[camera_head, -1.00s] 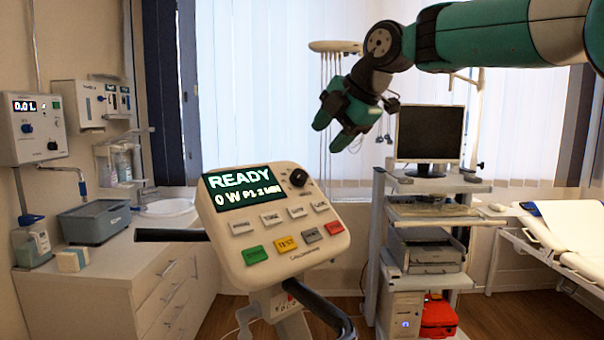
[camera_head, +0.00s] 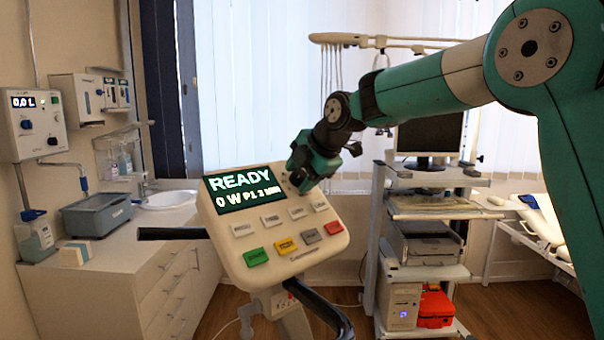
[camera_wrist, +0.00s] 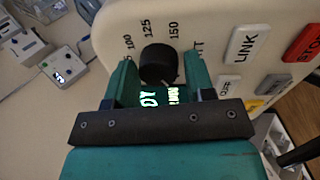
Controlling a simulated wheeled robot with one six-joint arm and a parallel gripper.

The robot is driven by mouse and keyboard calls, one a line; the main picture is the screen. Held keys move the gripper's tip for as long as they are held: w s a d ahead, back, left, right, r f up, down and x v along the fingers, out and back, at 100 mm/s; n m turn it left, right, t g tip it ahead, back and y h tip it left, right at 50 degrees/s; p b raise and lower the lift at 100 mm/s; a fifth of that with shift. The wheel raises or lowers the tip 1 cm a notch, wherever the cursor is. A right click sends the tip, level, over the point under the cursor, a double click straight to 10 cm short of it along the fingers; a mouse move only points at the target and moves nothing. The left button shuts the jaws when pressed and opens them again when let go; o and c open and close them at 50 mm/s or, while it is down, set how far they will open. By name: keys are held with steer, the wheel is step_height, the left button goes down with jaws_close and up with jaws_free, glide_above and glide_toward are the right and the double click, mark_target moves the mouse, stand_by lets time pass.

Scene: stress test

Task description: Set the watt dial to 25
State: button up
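The cream console (camera_head: 278,240) stands tilted in the middle of the head view. Its screen (camera_head: 240,190) reads READY, 0 W, P1 and 2 MIN. The black watt dial (camera_wrist: 158,64) shows in the wrist view, with 100, 125 and 150 printed around it; my gripper hides it in the head view. My gripper (camera_head: 300,182) is at the console's upper right. In the wrist view the two green fingers (camera_wrist: 160,78) are apart, one on each side of the dial. I cannot tell whether they touch it.
Console buttons sit close by, among them a red button (camera_wrist: 304,44) and a LINK button (camera_wrist: 242,44). A black handlebar (camera_head: 325,310) sticks out below the console. A cart with a monitor (camera_head: 428,138) stands behind at the right, a counter with a basin (camera_head: 168,200) at the left.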

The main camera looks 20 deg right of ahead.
steer(key=c, duration=0.5)
steer(key=shift+c, duration=0.2)
steer(key=shift+m, duration=0.3)
steer(key=m+b, duration=0.1)
steer(key=m, duration=0.2)
steer(key=shift+r+m+h+b, duration=0.1)
steer(key=shift+m+h+b, duration=0.35)
steer(key=shift+m, duration=1.75)
steer(key=o, duration=0.6)
steer(key=shift+o, duration=0.2)
